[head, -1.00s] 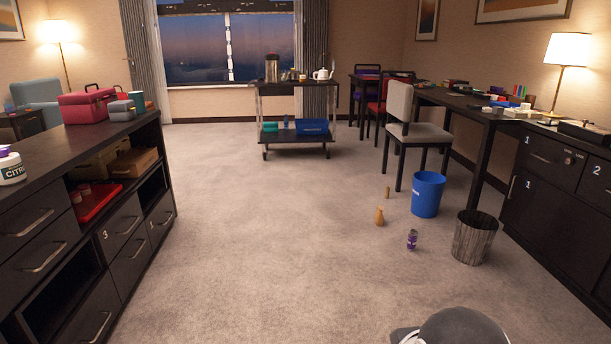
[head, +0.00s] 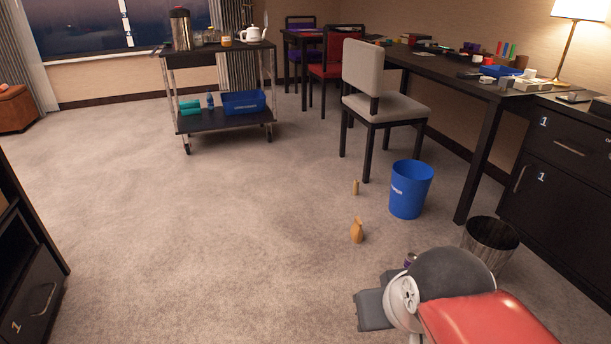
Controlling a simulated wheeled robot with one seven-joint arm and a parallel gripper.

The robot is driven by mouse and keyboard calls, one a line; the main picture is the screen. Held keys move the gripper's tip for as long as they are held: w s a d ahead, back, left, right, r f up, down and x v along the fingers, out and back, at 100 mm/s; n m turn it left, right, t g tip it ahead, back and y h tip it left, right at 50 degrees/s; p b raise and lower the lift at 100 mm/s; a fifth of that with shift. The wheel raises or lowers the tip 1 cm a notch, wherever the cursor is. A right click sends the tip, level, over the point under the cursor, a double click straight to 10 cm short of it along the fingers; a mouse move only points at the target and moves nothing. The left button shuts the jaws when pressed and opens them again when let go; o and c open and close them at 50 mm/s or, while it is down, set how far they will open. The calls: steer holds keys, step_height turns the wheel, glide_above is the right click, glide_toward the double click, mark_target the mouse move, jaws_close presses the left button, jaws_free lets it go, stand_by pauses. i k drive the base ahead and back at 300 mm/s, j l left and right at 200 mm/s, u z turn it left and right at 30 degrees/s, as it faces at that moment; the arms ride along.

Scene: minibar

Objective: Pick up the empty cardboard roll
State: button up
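A small upright tan cylinder (head: 355,187), which looks like the cardboard roll, stands on the carpet left of the blue bin in the head view. It is small in the picture, and whether it is hollow cannot be made out. My arm shows at the bottom right as a dark rounded joint and a red link, well nearer than the cylinder. The fingers of my gripper cannot be made out.
A brown pear-shaped item (head: 357,232) stands nearer than the cylinder. A blue bin (head: 410,190), a dark wastebasket (head: 490,241) and a chair (head: 385,107) stand right. Carpet (head: 200,220) at left is clear.

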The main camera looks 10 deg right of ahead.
mark_target(356, 186)
steer(key=i+j+z, duration=0.3)
steer(key=i, duration=0.15)
steer(key=i+j+z, duration=0.3)
steer(key=i, duration=0.15)
steer(key=i+j+u, duration=0.2)
steer(key=i, duration=1)
steer(key=i+j+u, duration=0.15)
steer(key=i, duration=1)
